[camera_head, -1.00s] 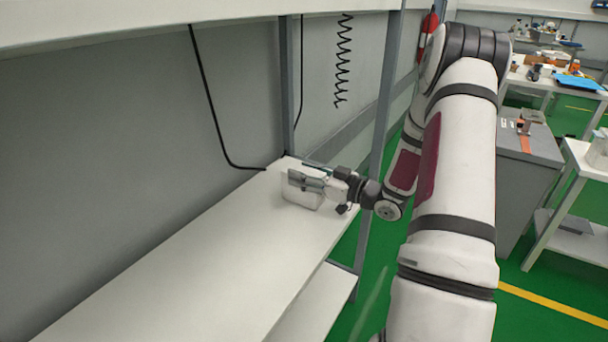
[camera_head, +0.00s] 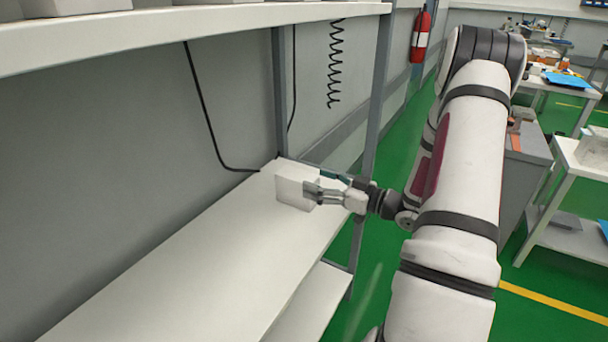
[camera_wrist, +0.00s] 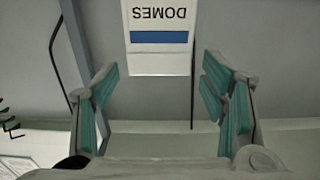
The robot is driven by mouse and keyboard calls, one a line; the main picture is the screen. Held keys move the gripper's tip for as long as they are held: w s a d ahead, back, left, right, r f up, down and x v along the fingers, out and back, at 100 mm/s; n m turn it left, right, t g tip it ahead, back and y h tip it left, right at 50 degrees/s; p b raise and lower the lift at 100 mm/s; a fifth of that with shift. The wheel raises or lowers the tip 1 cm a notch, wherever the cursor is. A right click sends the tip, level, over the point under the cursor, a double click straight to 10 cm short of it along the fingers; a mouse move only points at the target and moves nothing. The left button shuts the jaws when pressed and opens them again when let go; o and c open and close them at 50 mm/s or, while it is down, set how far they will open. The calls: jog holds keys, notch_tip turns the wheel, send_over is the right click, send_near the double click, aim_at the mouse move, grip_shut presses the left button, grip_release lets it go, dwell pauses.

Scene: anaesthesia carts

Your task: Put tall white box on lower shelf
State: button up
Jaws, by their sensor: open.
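The tall white box (camera_head: 293,184) stands upright on the long white shelf (camera_head: 200,262) below an upper shelf, near its far end. In the wrist view the box (camera_wrist: 158,62) shows an upside-down "DOMES" label and a blue stripe, and it lies beyond the fingers, between them sideways. My gripper (camera_head: 312,191) is at the right side of the box with its fingers towards it. In the wrist view my gripper (camera_wrist: 160,75) has its fingers wide apart, with nothing held. In the head view the fingertips overlap the box edge; I cannot tell whether they touch.
The upper shelf (camera_head: 160,35) runs overhead. A grey upright post (camera_head: 377,100) is close to my arm. A further white surface (camera_head: 310,302) lies below the shelf's front edge. A black cable (camera_head: 207,115) hangs at the back. The shelf left of the box is clear.

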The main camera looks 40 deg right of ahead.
jog(key=v, duration=0.5)
jog(key=shift+s+p, duration=0.1)
jog(key=shift+p, duration=0.3)
